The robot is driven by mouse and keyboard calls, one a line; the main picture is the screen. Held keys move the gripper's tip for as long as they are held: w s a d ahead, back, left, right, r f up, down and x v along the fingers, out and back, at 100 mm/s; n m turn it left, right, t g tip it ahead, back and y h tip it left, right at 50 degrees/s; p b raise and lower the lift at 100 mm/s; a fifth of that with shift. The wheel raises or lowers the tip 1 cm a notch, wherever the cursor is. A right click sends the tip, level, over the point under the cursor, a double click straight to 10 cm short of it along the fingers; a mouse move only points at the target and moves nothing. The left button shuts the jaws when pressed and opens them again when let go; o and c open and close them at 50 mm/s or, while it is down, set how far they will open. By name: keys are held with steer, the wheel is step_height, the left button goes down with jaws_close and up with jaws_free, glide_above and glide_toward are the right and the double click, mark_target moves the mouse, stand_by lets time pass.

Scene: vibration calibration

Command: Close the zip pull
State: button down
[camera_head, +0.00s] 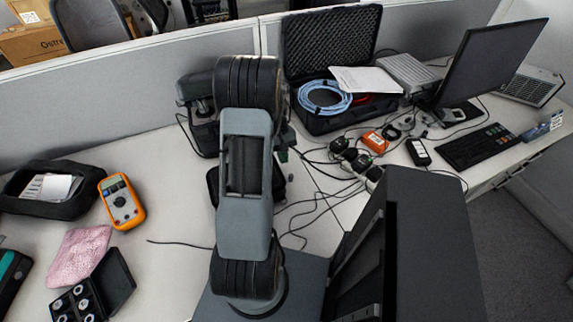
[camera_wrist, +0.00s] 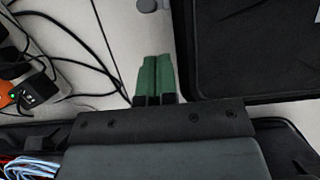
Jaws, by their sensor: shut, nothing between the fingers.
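I cannot make out a zip pull in either view. A black flat case (camera_wrist: 255,60) lies to the right of my gripper in the wrist view; in the head view it is mostly behind my arm, with its edge (camera_head: 212,186) showing. My gripper (camera_wrist: 155,80) has green fingertips held together, with nothing between them. It is over the pale desk, just left of the case edge. A small grey rounded piece (camera_wrist: 147,5) lies beyond the fingertips by the case; I cannot tell what it is. In the head view my arm hides most of the gripper.
Black cables (camera_wrist: 85,50) run left of the gripper. An open hard case (camera_head: 330,50) with a blue cable coil (camera_head: 324,97) stands behind. An orange multimeter (camera_head: 121,202), black pouch (camera_head: 85,190) and pink cloth (camera_head: 79,256) lie left. A monitor (camera_head: 495,60) stands right.

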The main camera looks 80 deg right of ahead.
mark_target(291, 176)
steer(key=d+v, duration=0.1)
steer(key=v, duration=0.8)
steer(key=s+a+f+p, duration=0.1)
steer(key=s+a+f, duration=0.3)
steer(key=f, duration=0.5)
steer(key=shift+a+f+p, duration=0.15)
steer(key=shift+a+p, duration=0.2)
steer(key=shift+a, duration=0.8)
steer(key=shift+s, duration=0.15)
steer(key=shift+s+a, duration=0.75)
steer(key=shift+a, duration=0.25)
